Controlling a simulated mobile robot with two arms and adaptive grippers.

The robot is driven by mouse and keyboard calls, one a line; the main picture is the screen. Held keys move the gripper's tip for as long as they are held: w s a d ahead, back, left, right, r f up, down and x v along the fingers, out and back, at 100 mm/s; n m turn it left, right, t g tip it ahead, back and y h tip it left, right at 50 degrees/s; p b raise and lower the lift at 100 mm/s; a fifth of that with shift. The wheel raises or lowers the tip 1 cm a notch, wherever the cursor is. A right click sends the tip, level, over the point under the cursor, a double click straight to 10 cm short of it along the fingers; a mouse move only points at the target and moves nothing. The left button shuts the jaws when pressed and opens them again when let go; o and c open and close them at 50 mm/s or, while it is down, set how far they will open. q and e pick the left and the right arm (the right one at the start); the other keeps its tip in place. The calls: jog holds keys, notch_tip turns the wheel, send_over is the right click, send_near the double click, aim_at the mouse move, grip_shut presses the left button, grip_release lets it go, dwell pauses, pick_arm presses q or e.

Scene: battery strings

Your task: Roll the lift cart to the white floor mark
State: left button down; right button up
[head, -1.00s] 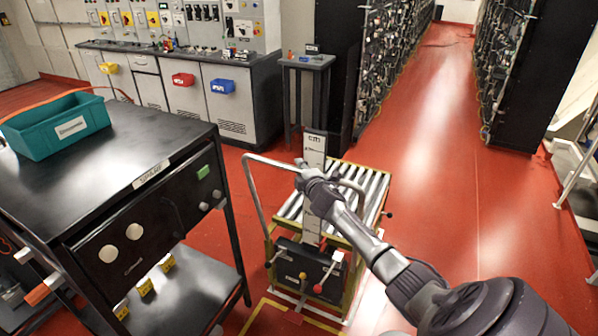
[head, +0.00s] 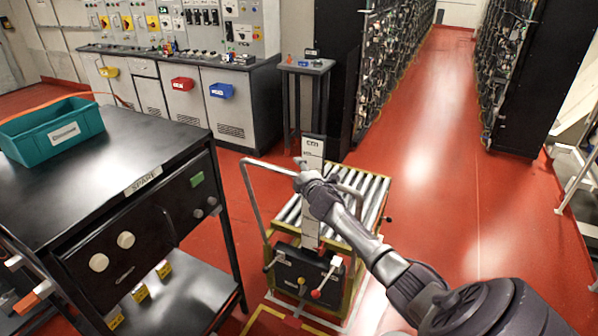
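The lift cart (head: 352,215) stands in the middle of the head view, with a roller top, a yellow frame and a black control box with red and yellow knobs. A grey tubular handle (head: 252,190) rises on its near side. My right gripper (head: 300,178) is at the top bar of the handle and appears closed around it; its fingertips are small and partly hidden. White lines (head: 356,303) show on the floor at the cart's near right edge; I cannot tell whether they are the white floor mark. My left gripper is not in view.
A black cart marked SPARE (head: 100,185) carries a teal bin (head: 52,130) close on the left. A small grey table (head: 305,68) and a bench (head: 235,130) stand behind. Battery racks (head: 520,80) flank a clear red aisle (head: 440,130). A railing (head: 575,180) is at right.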

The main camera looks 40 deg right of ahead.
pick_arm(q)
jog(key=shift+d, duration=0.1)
pick_arm(e)
jog(key=shift+d, duration=0.15)
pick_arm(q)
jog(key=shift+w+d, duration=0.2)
pick_arm(e)
jog(key=v, duration=1.2)
jog(key=shift+a, duration=0.25)
